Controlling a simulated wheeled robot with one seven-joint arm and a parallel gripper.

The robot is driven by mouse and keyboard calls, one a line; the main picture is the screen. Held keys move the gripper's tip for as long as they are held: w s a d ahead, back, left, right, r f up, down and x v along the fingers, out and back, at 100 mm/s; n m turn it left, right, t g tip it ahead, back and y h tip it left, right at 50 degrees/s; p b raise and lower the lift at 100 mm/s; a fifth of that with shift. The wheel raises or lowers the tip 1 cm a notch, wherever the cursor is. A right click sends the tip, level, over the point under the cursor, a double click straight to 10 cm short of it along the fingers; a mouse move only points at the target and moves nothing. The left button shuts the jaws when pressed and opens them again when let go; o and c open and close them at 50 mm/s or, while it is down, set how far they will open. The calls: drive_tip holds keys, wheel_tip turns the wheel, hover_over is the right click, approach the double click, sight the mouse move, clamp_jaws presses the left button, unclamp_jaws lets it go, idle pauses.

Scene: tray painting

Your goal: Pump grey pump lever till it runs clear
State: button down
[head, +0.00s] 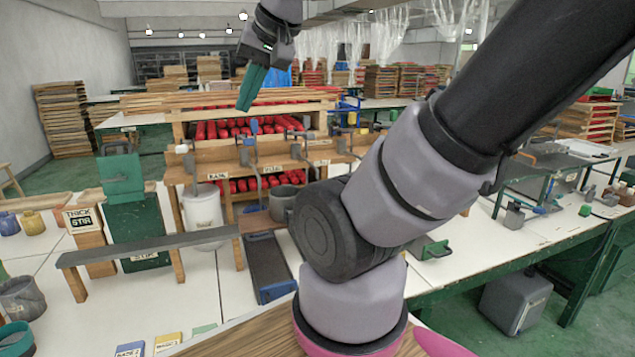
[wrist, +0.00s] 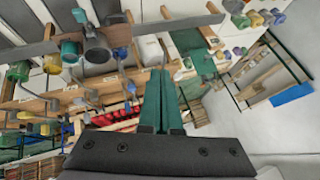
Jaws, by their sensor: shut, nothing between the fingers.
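A wooden pump rack (head: 213,157) stands mid-table with several small pumps along its top. Their levers are small, and I cannot tell for certain which is the grey pump lever. A grey pump fitting (head: 296,152) sits on the rack above a grey bucket (head: 283,205); a white bucket (head: 203,212) stands under the rack's left end. My gripper (head: 246,101) is high above and behind the rack's left half, green fingers together and empty, pointing down. In the wrist view the fingers (wrist: 161,92) are shut beside the rack, and a grey bucket (wrist: 97,50) shows upper left.
A grey plank (head: 150,248) on wooden legs lies front left of the rack. A green box (head: 135,225) and a board marked THICK STIR (head: 88,240) stand behind it. Red rollers (head: 240,127) fill shelves behind. My arm covers the right of the rack.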

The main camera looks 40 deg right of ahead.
idle(0.4)
drive_tip(key=w+d+r+g+h, duration=0.1)
drive_tip(key=w+d+g+h, duration=0.1)
drive_tip(key=w+d, duration=1.6)
drive_tip(key=w+d+f+n+g+h, duration=0.1)
drive_tip(key=w+d+f, duration=0.25)
drive_tip(key=d, duration=0.65)
drive_tip(key=shift+w+a+f, duration=0.1)
drive_tip(key=shift+w+f, duration=0.05)
drive_tip(key=shift+f, duration=0.9)
drive_tip(key=shift+w+f, duration=0.2)
drive_tip(key=shift+f, duration=0.85)
drive_tip(key=shift+w+a+f, duration=0.1)
drive_tip(key=shift+w+f, duration=0.05)
drive_tip(key=shift+f, duration=0.9)
